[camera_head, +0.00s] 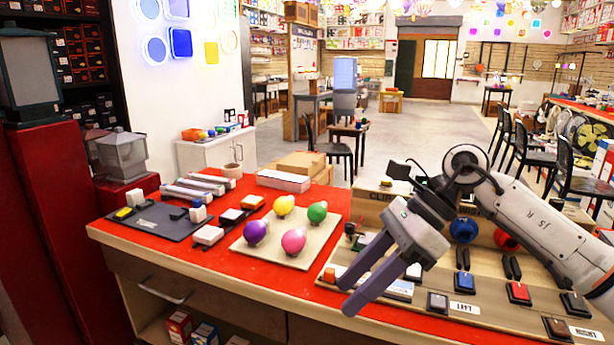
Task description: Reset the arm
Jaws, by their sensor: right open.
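My right gripper (354,292) hangs over the front of the red-topped counter (240,265), its arm coming in from the right. Its two grey fingers point down and to the left. They are apart, with nothing between them. The fingers hide part of the wooden switch board (470,325) behind them. My left gripper does not show.
A beige board (262,262) holds yellow (284,205), green (317,212), purple (256,232) and pink (294,241) bulbs. A dark mat (152,221) lies to the left. The switch board carries blue (466,281) and red (519,292) switches. Boxes (284,180) stand behind.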

